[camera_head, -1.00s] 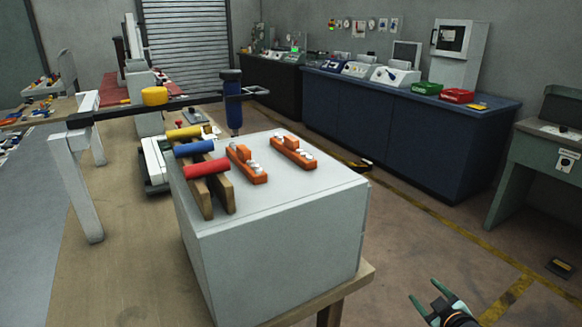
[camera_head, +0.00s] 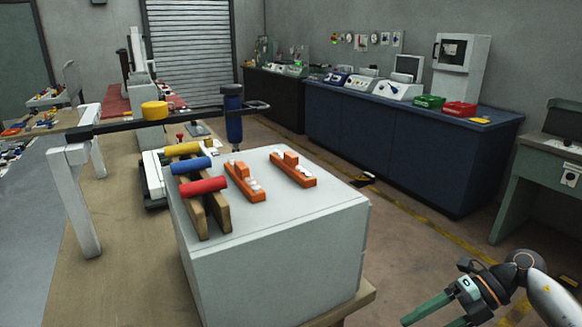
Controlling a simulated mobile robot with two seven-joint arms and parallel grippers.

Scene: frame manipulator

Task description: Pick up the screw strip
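Two orange screw strips with pale screws lie on top of the light grey box (camera_head: 275,235). The left screw strip (camera_head: 244,182) is beside the wooden rack, and the right screw strip (camera_head: 293,169) is farther right; nothing touches either. My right gripper (camera_head: 425,312) shows at the bottom right, in front of and to the right of the box, well apart from the strips. My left gripper is not in view.
A wooden rack (camera_head: 216,217) holds red, blue and yellow-handled tools on the box's left side. A blue screwdriver (camera_head: 234,115) hangs from a black bar behind the strips. The box top's right part is clear. A blue counter (camera_head: 400,140) stands behind.

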